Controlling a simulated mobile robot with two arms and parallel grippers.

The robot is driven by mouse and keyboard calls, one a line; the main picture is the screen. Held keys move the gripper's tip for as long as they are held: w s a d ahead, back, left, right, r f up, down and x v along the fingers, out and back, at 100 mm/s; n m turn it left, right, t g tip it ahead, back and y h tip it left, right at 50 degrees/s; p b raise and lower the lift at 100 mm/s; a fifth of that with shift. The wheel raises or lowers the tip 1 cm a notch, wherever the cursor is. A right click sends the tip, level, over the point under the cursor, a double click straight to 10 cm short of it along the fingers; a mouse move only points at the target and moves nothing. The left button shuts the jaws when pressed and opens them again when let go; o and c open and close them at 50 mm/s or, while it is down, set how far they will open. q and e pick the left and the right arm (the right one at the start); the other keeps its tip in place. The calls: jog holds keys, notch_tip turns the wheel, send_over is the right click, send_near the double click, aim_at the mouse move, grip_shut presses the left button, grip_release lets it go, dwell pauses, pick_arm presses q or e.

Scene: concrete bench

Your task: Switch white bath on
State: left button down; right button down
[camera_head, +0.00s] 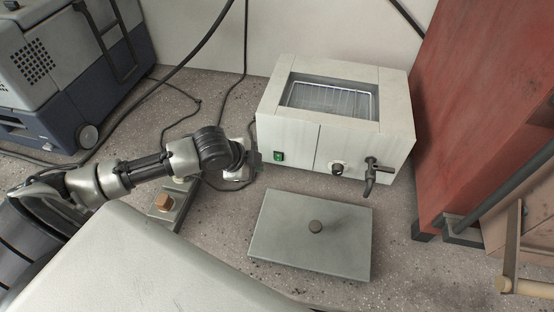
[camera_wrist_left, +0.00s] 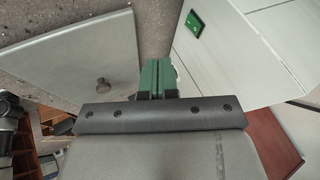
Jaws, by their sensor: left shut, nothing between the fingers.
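The white bath (camera_head: 290,140) stands on the bench with its top open and a wire rack (camera_head: 330,99) inside. A small green switch (camera_head: 278,155) sits low at the left of its front panel; it also shows in the left wrist view (camera_wrist_left: 193,23). I cannot tell which way the switch is set. My left gripper (camera_head: 257,160) is shut and empty, just left of the switch in the head view. Its closed fingertips (camera_wrist_left: 156,76) show below and left of the switch in the wrist view, apparently apart from it. My right gripper is not in view.
A flat grey lid (camera_head: 290,240) with a knob lies in front of the bath. A black tap (camera_head: 371,175) and a dial (camera_head: 337,169) project from its front. A red cabinet (camera_head: 465,100) stands at right, a grey-blue machine (camera_head: 50,70) at left. Black cables cross behind my arm.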

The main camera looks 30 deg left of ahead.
aim_at(278, 157)
pick_arm(q)
jog(key=x, duration=0.7)
jog(key=shift+w+d+f, duration=0.2)
jog(key=shift+f, duration=0.1)
jog(key=w, duration=0.3)
jog(key=shift+w+a+f, duration=0.1)
jog(key=shift+a+f, duration=0.25)
jog(key=shift+w+a+f, duration=0.1)
jog(key=shift+w+a, duration=0.05)
jog(key=shift+w, duration=0.3)
jog(key=shift+w+f+t+b, duration=0.15)
jog(key=shift+f+t+b, duration=0.15)
jog(key=shift+t, duration=0.2)
jog(key=shift+r+t+p, duration=0.3)
jog(key=shift+p, duration=0.2)
jog(key=shift+a+f, duration=0.1)
jog(key=shift+f, duration=0.1)
